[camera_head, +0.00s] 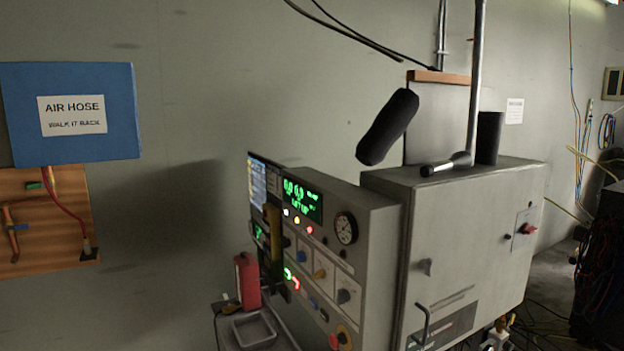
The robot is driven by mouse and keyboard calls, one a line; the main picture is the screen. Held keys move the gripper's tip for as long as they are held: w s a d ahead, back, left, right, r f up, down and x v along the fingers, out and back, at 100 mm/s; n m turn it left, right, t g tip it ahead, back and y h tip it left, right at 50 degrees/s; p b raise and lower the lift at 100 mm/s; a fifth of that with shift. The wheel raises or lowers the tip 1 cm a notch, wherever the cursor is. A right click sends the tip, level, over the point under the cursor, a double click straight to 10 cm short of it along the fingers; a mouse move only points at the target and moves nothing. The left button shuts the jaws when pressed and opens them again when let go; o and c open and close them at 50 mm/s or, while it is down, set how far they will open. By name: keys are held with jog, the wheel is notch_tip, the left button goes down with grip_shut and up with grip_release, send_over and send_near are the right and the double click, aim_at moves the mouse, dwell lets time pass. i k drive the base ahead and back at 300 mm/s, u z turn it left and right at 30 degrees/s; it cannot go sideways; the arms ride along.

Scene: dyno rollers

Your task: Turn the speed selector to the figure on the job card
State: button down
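A grey control console (375,240) stands right of centre, its panel seen at a steep angle. My gripper is not in view.
A grey cabinet (470,240) adjoins the console, with a torch (446,165) and black cylinder (489,138) on top. A red container (247,280) and shallow tray (254,328) stand left of the panel. Cables (545,325) lie on the floor at right.

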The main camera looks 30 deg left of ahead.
aim_at(286, 243)
jog(key=u, duration=0.45)
jog(key=k, duration=0.1)
jog(key=z, duration=2)
jog(key=k, duration=1.1)
jog(key=u, duration=3.65)
jog(key=i, duration=0.1)
jog(key=z, duration=2.15)
